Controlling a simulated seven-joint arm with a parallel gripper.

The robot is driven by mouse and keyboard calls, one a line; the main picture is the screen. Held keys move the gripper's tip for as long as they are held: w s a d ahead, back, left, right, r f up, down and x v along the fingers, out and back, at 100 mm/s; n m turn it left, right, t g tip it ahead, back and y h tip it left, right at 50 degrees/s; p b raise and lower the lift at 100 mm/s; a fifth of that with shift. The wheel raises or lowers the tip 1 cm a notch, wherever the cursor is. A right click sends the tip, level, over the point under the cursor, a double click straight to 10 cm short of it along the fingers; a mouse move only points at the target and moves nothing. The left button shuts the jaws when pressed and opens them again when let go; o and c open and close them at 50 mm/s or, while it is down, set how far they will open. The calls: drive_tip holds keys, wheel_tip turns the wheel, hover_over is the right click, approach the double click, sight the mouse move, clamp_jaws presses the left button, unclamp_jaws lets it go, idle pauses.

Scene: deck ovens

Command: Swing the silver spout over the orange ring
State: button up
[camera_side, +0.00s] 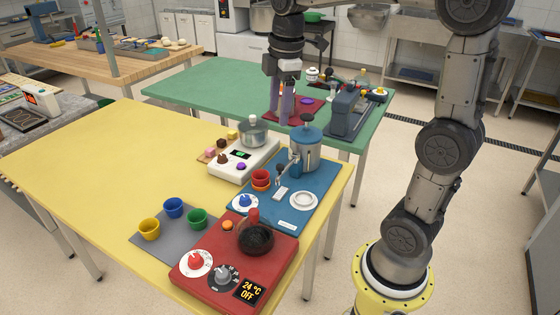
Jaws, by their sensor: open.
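A blue tank (305,148) with a dark knob on its lid stands upright on a blue mat (287,214) on the yellow table. A small dark-and-silver spout (280,173) sticks out at its lower left; its exact direction is too small to tell. A stack of red-orange cups (261,180) stands just left of the spout. I cannot clearly make out an orange ring; a small orange disc (228,225) lies on the red cooker. My gripper (281,120) points down with open, empty fingers, appearing above and behind the tank, apart from it.
A white cooker with a silver pot (253,134) stands behind left of the blue mat. The red cooker (243,260) with a dark pan is in front. Yellow, blue and green cups (173,208) stand on a grey mat. The left of the yellow table (90,155) is clear.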

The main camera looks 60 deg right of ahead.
drive_tip(key=m+g, duration=0.1)
drive_tip(key=g, duration=0.1)
hover_over(280, 165)
wheel_tip(280, 165, down, 5)
wheel_tip(280, 165, down, 14)
drive_tip(key=shift+r, duration=0.1)
clamp_jaws()
idle(0.3)
drive_tip(key=shift+r, duration=0.1)
idle(1.0)
